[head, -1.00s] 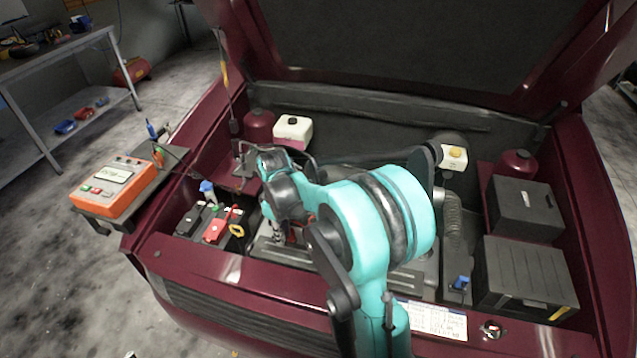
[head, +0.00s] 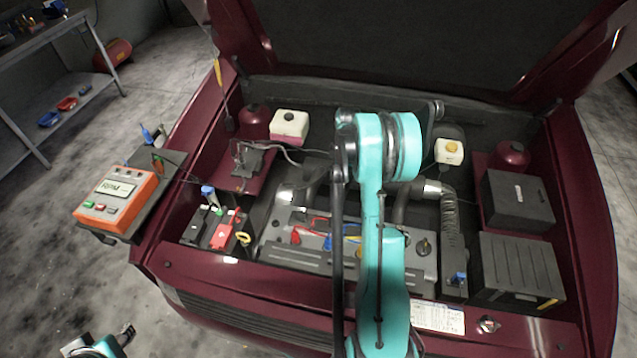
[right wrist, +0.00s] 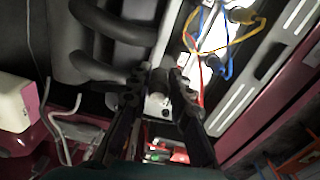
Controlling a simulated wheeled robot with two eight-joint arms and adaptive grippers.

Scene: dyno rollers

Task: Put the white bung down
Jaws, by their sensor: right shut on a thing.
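My right gripper (right wrist: 156,86) shows in the right wrist view, its two dark fingers closed around a small pale grey-white piece (right wrist: 158,80), which looks like the white bung. It is above the engine bay, and I cannot tell whether the bung touches anything below. In the head view my teal right arm stands upright over the middle of the bay and hides this gripper and the bung. My left gripper (head: 112,341) is partly in view at the bottom left edge, and its opening is unclear.
The open maroon car bay holds a battery (head: 218,230), a white tank (head: 289,126), a yellow-capped reservoir (head: 449,151) and black boxes (head: 520,270) on the right. Coloured leads (head: 318,232) lie on the engine. An orange RPM meter (head: 117,194) rests on a stand at left.

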